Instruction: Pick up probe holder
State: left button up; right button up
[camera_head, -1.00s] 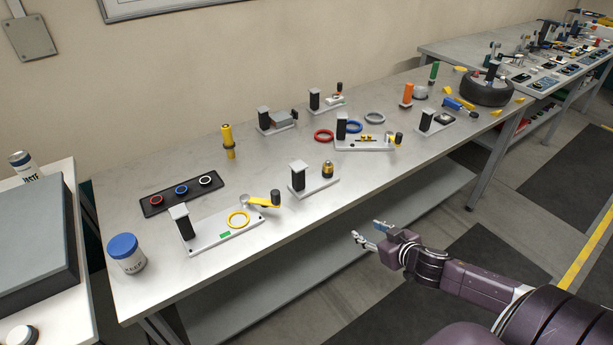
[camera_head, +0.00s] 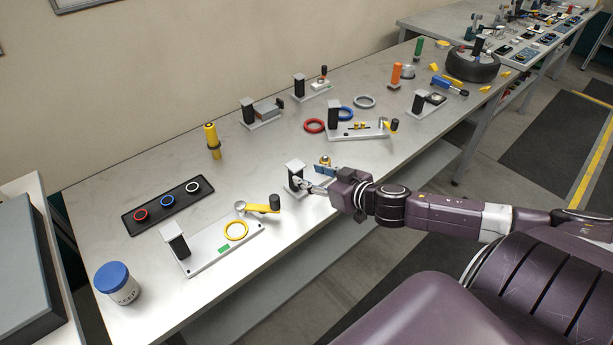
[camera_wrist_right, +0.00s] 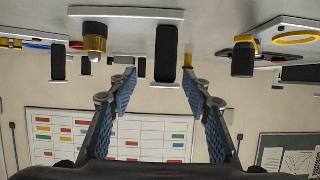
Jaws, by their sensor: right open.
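No label tells which piece is the probe holder. Closest to my right gripper (camera_head: 311,179) is a small stand: a black post with a pale cap (camera_head: 294,170) on a white base, with a brass and black piece (camera_head: 324,160) at its right end. The gripper is open at the near side of this stand and partly covers it. In the right wrist view, which is upside down, the black post (camera_wrist_right: 165,52) shows between the two open fingertips (camera_wrist_right: 159,77), and the brass piece (camera_wrist_right: 95,38) lies to its left. I cannot tell whether the fingers touch the post. My left gripper is out of view.
Left of the gripper is a plate with a yellow ring (camera_head: 235,231) and a yellow lever (camera_head: 260,208). A yellow cylinder (camera_head: 212,141) and a black ring tray (camera_head: 167,207) stand behind. A stand with brass parts (camera_head: 357,131) is at the right. Bare tabletop lies between.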

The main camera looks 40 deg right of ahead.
aim_at(300, 172)
jog(key=shift+w, duration=0.3)
jog(key=shift+w+f, duration=0.2)
jog(key=shift+w+a+p, duration=0.2)
jog(key=shift+w+p, duration=0.1)
jog(key=shift+w, duration=0.2)
jog(key=shift+w+a+f, duration=0.1)
jog(key=shift+w, duration=0.25)
jog(key=p+x, duration=0.1)
jog(key=x, duration=0.1)
jog(key=shift+w+a+f, duration=0.15)
jog(key=shift+w, duration=0.05)
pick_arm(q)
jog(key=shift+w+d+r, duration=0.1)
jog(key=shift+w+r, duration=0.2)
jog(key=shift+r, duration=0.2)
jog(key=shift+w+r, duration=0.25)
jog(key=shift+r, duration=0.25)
pick_arm(e)
jog(key=shift+w+f, duration=0.3)
jog(key=shift+w, duration=0.1)
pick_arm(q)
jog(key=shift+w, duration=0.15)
pick_arm(e)
jog(key=shift+r, duration=0.1)
grip_shut()
